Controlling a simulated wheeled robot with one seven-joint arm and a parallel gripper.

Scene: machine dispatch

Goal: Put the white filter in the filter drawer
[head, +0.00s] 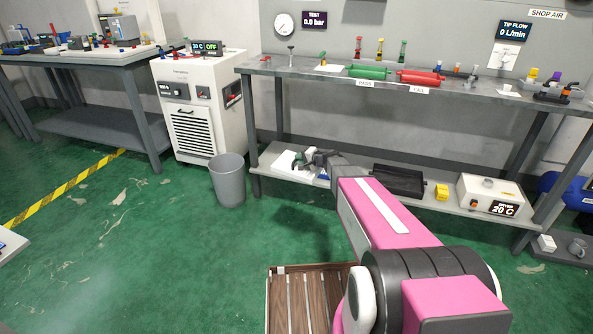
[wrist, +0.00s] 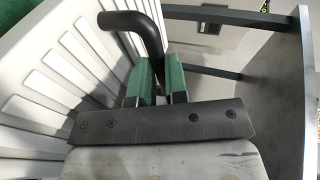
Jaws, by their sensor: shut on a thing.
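My gripper (wrist: 160,72) has green fingers, and in the wrist view they are closed around the lower end of a black curved tube-like piece (wrist: 140,24). In the head view my gripper (head: 303,160) is at the left end of the bench's lower shelf, reaching left; its fingertips and load are too small to make out. I cannot pick out the white filter for certain in either view. A white cabinet (head: 188,78) at the left has a slatted front and a black handle (head: 182,110). I cannot tell whether this is the filter drawer.
A grey bin (head: 229,182) stands on the floor between the cabinet and the bench. The bench top (head: 345,83) carries green and red trays.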

